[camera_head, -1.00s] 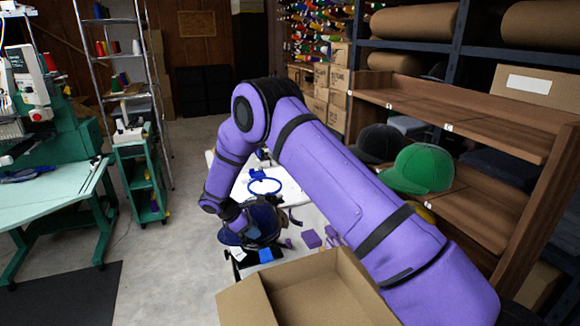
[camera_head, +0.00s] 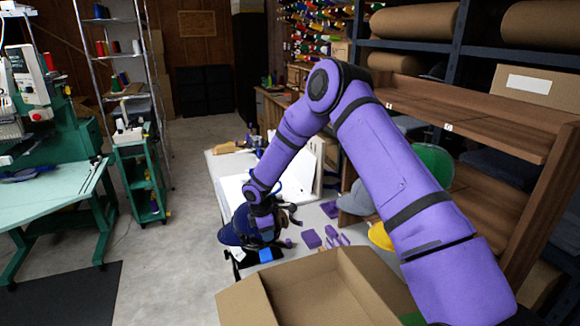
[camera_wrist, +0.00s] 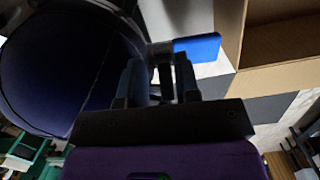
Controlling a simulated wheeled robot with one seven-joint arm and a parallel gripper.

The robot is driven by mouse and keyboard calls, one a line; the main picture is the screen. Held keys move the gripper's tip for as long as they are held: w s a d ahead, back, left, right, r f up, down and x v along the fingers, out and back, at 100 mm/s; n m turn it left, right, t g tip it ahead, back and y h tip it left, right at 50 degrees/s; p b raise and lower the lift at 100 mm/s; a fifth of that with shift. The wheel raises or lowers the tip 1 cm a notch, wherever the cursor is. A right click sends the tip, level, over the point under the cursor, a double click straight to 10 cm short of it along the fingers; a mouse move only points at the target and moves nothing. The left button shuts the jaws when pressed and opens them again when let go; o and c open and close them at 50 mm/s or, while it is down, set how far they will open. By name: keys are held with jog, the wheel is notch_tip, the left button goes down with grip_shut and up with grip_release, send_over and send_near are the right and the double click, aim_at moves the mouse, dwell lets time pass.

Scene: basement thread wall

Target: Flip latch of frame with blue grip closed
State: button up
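The frame with the blue grip (camera_head: 266,255) is at the front edge of the white table, under a navy cap (camera_head: 233,228). In the wrist view the blue grip (camera_wrist: 198,47) shows right of the fingers, and the cap (camera_wrist: 65,75) fills the upper left. My gripper (camera_head: 268,236) is down beside the cap, just above the grip. In the wrist view my gripper (camera_wrist: 158,75) has its two dark fingers apart, with a grey metal part of the frame between or behind them. I cannot make out the latch or its position; it is dark there.
An open cardboard box (camera_head: 310,296) stands close in front. Purple blocks (camera_head: 310,238) lie on the white table (camera_head: 228,165) right of the frame. Wooden shelves (camera_head: 480,115) with caps stand at right.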

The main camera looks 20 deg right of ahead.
jog(key=s+d+r+m, duration=0.1)
jog(key=s+r, duration=0.3)
jog(key=r, duration=0.6)
jog(key=s+d+r+m+t, duration=0.1)
jog(key=s+r, duration=0.3)
jog(key=r, duration=0.5)
jog(key=s+d+r+m, duration=0.1)
jog(key=s+r+m, duration=0.2)
jog(key=r, duration=0.7)
jog(key=shift+s+d+r+t, duration=0.3)
jog(key=shift+s+d+r, duration=0.05)
jog(key=shift+s, duration=0.1)
jog(key=s+d+r+m+t, duration=0.25)
jog(key=s+r+m, duration=0.35)
jog(key=s+r, duration=0.85)
jog(key=s+d+m+t+y, duration=0.1)
jog(key=s+m, duration=0.4)
jog(key=s, duration=1.3)
jog(key=shift+s+f+m, duration=0.15)
jog(key=shift+f+m, duration=0.2)
jog(key=shift+m, duration=0.05)
